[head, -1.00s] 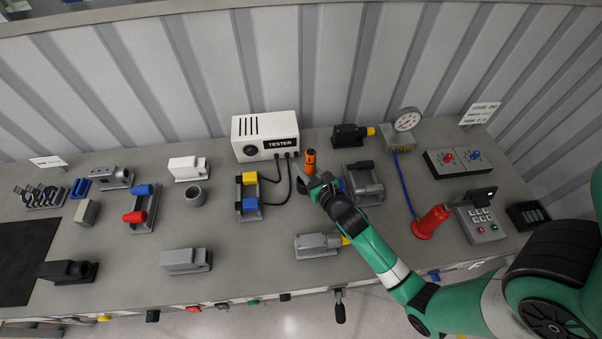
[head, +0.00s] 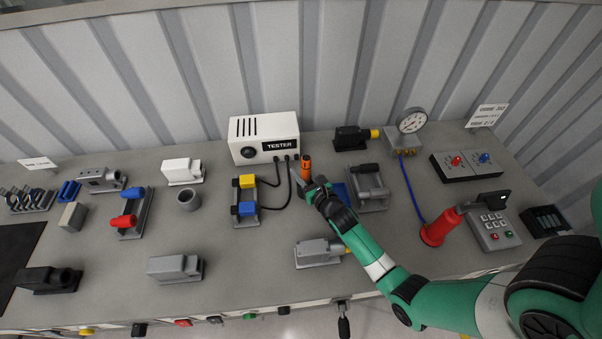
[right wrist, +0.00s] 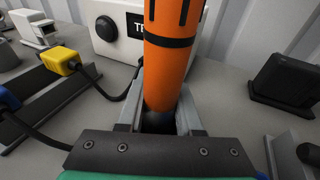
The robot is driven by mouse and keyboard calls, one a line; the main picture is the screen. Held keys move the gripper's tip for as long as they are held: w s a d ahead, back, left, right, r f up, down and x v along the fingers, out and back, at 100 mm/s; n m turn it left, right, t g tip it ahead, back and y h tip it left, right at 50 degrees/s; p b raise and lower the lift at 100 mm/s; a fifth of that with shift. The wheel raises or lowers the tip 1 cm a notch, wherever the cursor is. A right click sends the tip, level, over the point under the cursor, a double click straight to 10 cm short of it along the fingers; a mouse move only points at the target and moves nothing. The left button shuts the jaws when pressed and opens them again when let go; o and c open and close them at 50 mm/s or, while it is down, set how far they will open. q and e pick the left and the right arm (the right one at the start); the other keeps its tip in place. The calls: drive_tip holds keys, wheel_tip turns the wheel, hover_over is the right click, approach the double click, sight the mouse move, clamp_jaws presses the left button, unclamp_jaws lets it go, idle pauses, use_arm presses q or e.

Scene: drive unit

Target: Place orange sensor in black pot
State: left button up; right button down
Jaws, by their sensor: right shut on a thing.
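The orange sensor (head: 306,168), a cylinder with black bands, stands about upright just in front of the tester's right end. My right gripper (head: 307,184) is shut on its lower part. In the right wrist view the sensor (right wrist: 170,70) rises between the two grey fingers of the right gripper (right wrist: 158,108). A dark patch shows beneath the sensor between the fingers; I cannot tell whether it is the black pot. The pot is not clearly visible now, and the gripper covers the spot under the sensor. My left gripper is not in view.
The white tester (head: 264,138) stands close behind, its black cables running to a fixture with yellow and blue plugs (head: 246,197). A grey fixture (head: 369,187) is close on the right. A grey cup (head: 188,200) stands left.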

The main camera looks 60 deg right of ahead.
sight(308, 179)
drive_tip(key=shift+f+b, duration=0.3)
drive_tip(key=shift+f, duration=0.25)
drive_tip(key=c, duration=0.6)
unclamp_jaws()
drive_tip(key=shift+r, duration=0.3)
drive_tip(key=shift+r+p, duration=0.6)
drive_tip(key=p+v, duration=0.1)
drive_tip(key=v, duration=0.3)
drive_tip(key=shift+s+a+f+p, duration=0.1)
drive_tip(key=shift+f+p, duration=0.05)
drive_tip(key=shift+p, duration=0.2)
drive_tip(key=p+v, duration=0.1)
drive_tip(key=v, duration=0.6)
drive_tip(key=shift+s+a+f, duration=0.1)
drive_tip(key=shift+s+a, duration=0.15)
drive_tip(key=shift+s, duration=0.1)
drive_tip(key=shift+w, duration=0.15)
